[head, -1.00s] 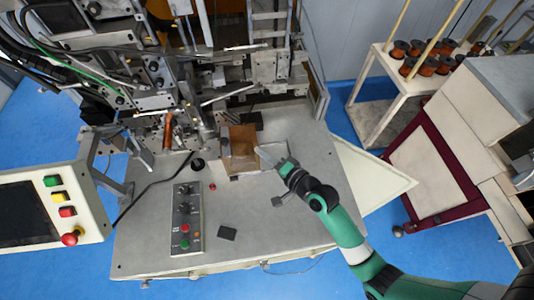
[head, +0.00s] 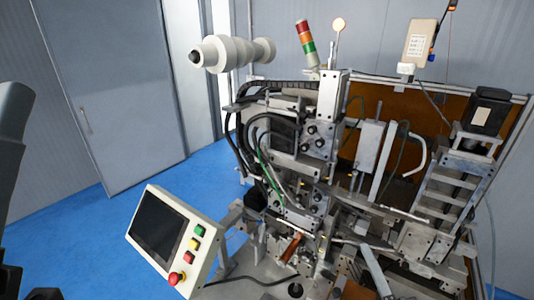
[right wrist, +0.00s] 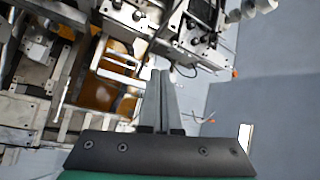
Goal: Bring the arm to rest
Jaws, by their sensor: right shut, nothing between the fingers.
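I cannot tell how far the fingertips are from the machine.
A control panel (head: 160,232) with a dark screen and a red stop knob stands at the lower left. An orange-brown backing panel (head: 455,135) is behind the machine at right. Blue floor (head: 80,245) is open at left, before a grey door (head: 110,80).

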